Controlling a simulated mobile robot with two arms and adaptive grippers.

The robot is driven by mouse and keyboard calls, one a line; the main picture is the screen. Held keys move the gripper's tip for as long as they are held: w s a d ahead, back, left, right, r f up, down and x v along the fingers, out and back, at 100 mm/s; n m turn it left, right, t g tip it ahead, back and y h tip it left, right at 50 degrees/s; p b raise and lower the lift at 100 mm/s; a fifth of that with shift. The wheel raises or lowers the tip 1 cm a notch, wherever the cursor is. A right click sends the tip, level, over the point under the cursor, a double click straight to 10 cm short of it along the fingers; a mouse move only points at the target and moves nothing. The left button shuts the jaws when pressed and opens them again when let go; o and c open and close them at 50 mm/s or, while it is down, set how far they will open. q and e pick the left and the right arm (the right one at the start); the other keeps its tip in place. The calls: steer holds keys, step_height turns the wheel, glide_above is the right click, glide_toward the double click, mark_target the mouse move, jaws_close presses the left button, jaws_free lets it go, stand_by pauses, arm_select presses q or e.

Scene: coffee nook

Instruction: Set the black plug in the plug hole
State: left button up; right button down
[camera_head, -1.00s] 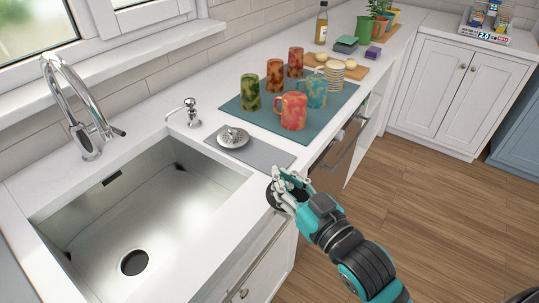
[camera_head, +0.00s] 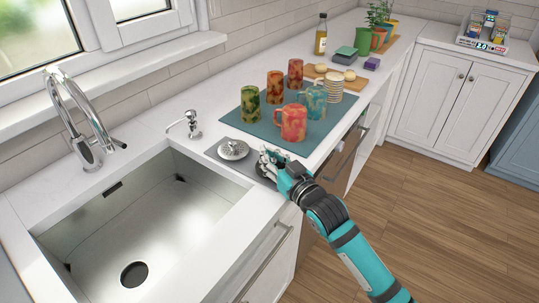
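The black plug (camera_head: 261,170) is a dark round piece at the fingertips of my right gripper (camera_head: 267,163). The gripper appears closed on it, and the fingers partly cover it. Both are over the right part of the grey mat (camera_head: 214,151), near the counter's front edge; I cannot tell whether the plug touches the mat. The plug hole (camera_head: 134,274) is the dark round opening in the floor of the steel sink (camera_head: 165,225), uncovered, well to the left of and below the gripper. My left gripper is not in view.
A metal strainer (camera_head: 233,149) sits on the mat just left of my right gripper. A soap dispenser (camera_head: 190,124) and tall tap (camera_head: 85,125) stand behind the sink. Several mugs, one red (camera_head: 292,122), stand on a teal mat (camera_head: 263,130). The sink is clear inside.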

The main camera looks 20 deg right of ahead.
steer(key=shift+s+f, duration=0.15)
steer(key=shift+f, duration=0.1)
steer(key=shift+f, duration=0.15)
steer(key=c, duration=1.4)
jaws_free()
steer(key=shift+c, duration=0.2)
steer(key=shift+f, duration=0.1)
steer(key=shift+f+b, duration=0.1)
steer(key=shift+b, duration=0.35)
steer(key=shift+s, duration=0.2)
steer(key=b+v, duration=0.2)
steer(key=v, duration=1.5)
steer(key=shift+b, duration=0.35)
